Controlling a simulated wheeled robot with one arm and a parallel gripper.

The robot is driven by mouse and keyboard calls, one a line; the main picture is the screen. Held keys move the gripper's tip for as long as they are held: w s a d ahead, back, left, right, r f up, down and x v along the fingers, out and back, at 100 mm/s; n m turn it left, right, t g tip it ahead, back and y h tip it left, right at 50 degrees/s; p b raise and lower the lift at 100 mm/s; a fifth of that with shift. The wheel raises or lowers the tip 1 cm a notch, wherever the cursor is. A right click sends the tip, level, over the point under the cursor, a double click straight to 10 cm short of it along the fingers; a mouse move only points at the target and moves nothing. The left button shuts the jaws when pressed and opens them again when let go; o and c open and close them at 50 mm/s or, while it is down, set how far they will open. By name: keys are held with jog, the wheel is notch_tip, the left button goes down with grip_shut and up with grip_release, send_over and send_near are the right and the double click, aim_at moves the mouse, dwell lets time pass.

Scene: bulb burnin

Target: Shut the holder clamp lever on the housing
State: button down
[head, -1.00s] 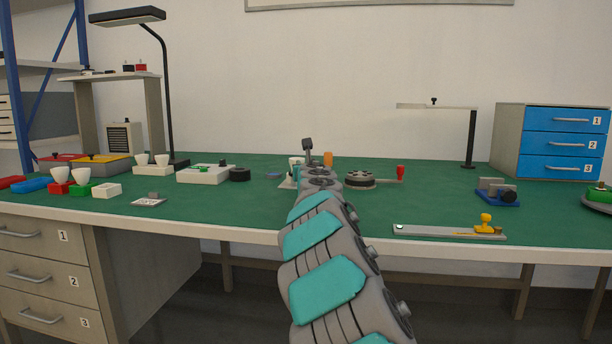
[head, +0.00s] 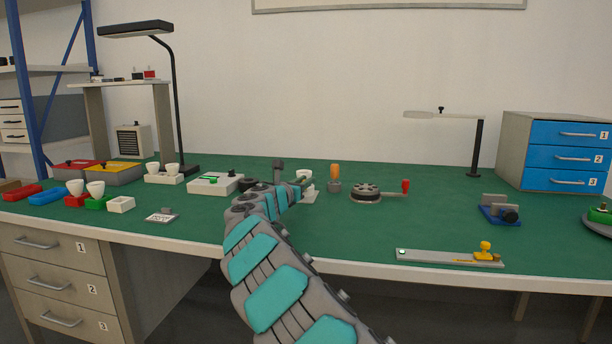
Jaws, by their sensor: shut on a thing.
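The housing (head: 309,196) is a small pale block with a white cup-shaped top, standing on the green bench just right of my arm's end. My gripper (head: 304,184) reaches it from the left, at the level of its upper part. The jaws are shut on a small part there, which appears to be the holder clamp lever. The fingers are tiny in the head view and the lever is not clearly visible between them. My wrist hides the housing's left side, so I cannot tell the lever's angle.
An orange-handled tool (head: 334,177) stands right of the housing. A white box (head: 215,184) and a dark round piece lie left of my wrist.

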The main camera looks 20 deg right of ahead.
jog(key=shift+a, duration=0.1)
dwell(0.3)
jog(key=c, duration=0.7)
grip_release()
jog(key=shift+c, duration=0.2)
jog(key=shift+a, duration=0.1)
jog(key=shift+b+v, duration=0.4)
jog(key=shift+v, duration=3.4)
